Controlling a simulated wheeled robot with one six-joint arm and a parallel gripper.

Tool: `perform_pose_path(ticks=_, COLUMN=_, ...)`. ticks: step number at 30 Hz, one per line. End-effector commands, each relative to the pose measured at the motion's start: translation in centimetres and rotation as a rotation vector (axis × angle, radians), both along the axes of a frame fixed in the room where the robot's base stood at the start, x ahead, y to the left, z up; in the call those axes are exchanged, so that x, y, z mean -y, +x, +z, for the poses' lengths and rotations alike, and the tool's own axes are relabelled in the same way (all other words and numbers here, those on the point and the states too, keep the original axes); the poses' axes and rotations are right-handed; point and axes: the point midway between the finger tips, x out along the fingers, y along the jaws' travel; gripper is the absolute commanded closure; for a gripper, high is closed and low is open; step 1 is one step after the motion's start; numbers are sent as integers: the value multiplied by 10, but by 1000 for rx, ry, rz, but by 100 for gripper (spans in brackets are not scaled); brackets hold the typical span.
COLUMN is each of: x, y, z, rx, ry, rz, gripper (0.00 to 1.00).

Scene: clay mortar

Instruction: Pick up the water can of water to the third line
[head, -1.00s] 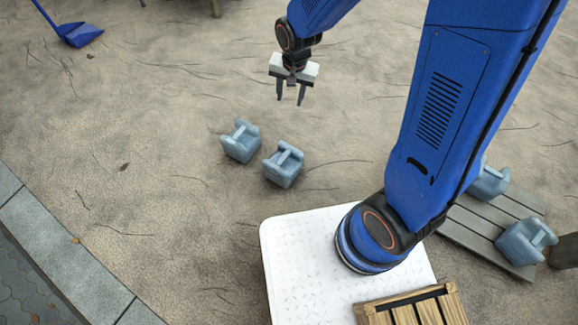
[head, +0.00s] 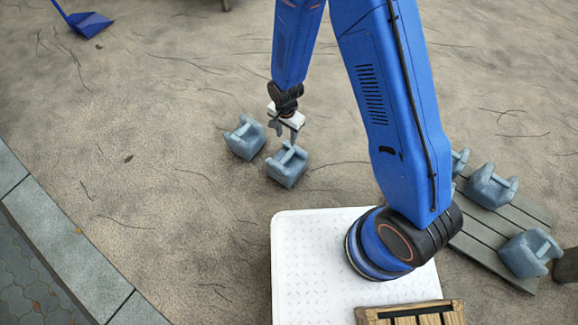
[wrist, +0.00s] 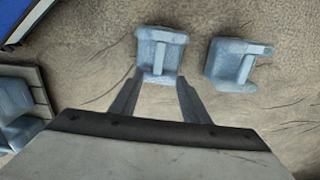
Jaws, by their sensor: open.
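Two blue-grey water cans with top handles stand on the sandy ground, a left one (head: 245,137) and a right one (head: 287,166). My gripper (head: 284,133) is open and empty, pointing down just above and behind the right can. In the wrist view, the right can (wrist: 158,55) appears ahead between my two fingers (wrist: 158,92), its handle between them. The left can (wrist: 236,65) shows to the right there, outside the fingers. Three more cans are at the right, on or by a slatted grey pallet (head: 485,243); one (head: 460,160) is partly hidden by my arm.
Another can (head: 490,187) stands on the pallet's far part and one (head: 528,252) nearer. A wooden crate (head: 412,314) sits on my white base. A blue dustpan (head: 88,23) lies far left, and a stone kerb (head: 65,240) runs along the left. Open ground lies between.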

Motion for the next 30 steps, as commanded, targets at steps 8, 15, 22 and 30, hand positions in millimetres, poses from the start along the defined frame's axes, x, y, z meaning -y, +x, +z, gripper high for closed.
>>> perform_pose_path(ticks=8, x=1, y=-1, z=-36, rx=-3, ry=-2, rz=1, gripper=58)
perform_pose_path(ticks=15, x=1, y=-1, z=-69, rx=-3, ry=-2, rz=1, gripper=58)
perform_pose_path(ticks=22, x=1, y=-1, z=-99, rx=-2, ry=-1, rz=1, gripper=58)
perform_pose_path(ticks=30, x=1, y=0, z=-116, rx=0, ry=0, rz=1, gripper=58)
